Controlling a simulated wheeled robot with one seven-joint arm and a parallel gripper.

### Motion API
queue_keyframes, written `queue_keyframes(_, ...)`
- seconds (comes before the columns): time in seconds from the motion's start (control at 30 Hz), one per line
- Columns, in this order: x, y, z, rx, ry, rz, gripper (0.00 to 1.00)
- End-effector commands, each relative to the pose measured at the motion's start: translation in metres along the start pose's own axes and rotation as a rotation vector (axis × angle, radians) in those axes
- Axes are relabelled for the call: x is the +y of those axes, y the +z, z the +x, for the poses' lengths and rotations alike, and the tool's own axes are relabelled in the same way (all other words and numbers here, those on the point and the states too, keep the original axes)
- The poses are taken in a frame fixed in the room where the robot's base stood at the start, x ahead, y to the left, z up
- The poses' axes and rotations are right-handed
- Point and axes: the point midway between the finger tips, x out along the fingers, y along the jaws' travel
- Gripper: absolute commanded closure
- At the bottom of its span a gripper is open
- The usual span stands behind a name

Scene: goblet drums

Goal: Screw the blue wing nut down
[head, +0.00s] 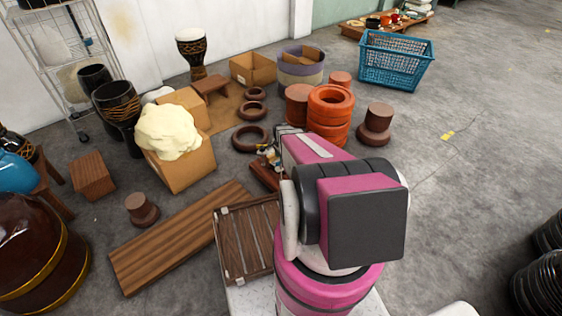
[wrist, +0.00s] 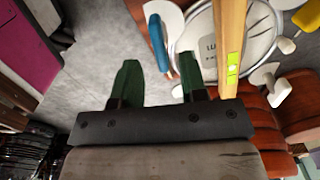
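In the wrist view, a blue piece (wrist: 158,45), which looks like the blue wing nut, stands at the left edge of a round white drum head (wrist: 207,42) with dark lettering. My gripper (wrist: 159,64) has two dark green fingers spread apart, with nothing held between them. The blue piece shows just beyond the fingertips, in line with the gap; I cannot tell whether its lower end reaches between them. In the head view my pink and black arm hides most of the drum area, and neither fingers nor wing nut can be made out.
A yellow bar with a green level vial (wrist: 232,68) lies across the drum head, close to the right finger. White wing-shaped pieces (wrist: 268,84) stand along the rim. Orange rings (head: 331,104) and a wooden slatted frame (head: 246,240) are near my arm.

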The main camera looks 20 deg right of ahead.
Motion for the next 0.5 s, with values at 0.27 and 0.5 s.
queue_keyframes(0.27, 0.001, 0.001, -0.051, 0.001, -0.002, 0.000, 0.61)
queue_keyframes(0.5, 0.001, 0.000, -0.070, 0.000, 0.000, 0.000, 0.61)
